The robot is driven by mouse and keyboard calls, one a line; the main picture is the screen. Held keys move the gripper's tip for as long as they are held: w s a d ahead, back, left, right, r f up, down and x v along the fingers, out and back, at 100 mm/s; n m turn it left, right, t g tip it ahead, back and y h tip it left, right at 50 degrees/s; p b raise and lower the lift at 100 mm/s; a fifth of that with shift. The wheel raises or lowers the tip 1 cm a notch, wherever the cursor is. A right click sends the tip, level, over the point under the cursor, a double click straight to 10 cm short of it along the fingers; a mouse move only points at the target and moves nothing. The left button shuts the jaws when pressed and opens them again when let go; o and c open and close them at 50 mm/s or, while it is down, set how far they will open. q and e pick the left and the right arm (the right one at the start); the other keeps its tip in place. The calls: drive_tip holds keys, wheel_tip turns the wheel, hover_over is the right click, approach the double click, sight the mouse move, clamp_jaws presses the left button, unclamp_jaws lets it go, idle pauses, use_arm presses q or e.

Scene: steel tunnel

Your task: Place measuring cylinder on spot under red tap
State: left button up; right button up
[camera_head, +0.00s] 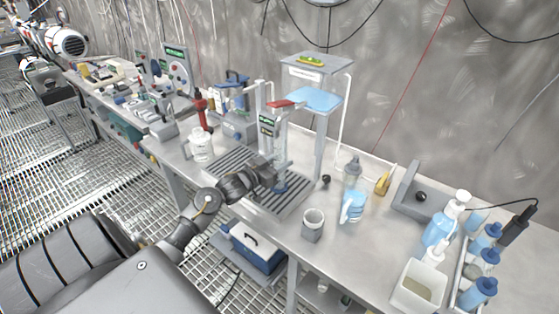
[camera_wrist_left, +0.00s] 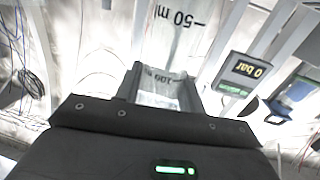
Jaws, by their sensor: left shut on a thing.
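The clear measuring cylinder (camera_head: 281,150) stands upright over the slotted drain grate, with its blue base (camera_head: 280,187) low at the grate. I cannot tell whether the base touches it. My left gripper (camera_head: 273,168) is shut on the cylinder's lower part. The red tap handle (camera_head: 280,104) is on the steel stand above and slightly left of the cylinder. The spot itself cannot be made out. My right gripper is out of view.
The drain grate (camera_head: 295,203) is set in the steel bench. A white jar (camera_head: 200,145) stands left of it; a grey cup (camera_head: 313,224) and a blue-labelled bottle (camera_head: 352,207) stand right.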

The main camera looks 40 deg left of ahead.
use_arm(q)
drive_tip(key=shift+s+r, duration=0.1)
drive_tip(key=shift+s, duration=0.05)
drive_tip(key=o, duration=1)
drive_tip(key=shift+o, duration=0.2)
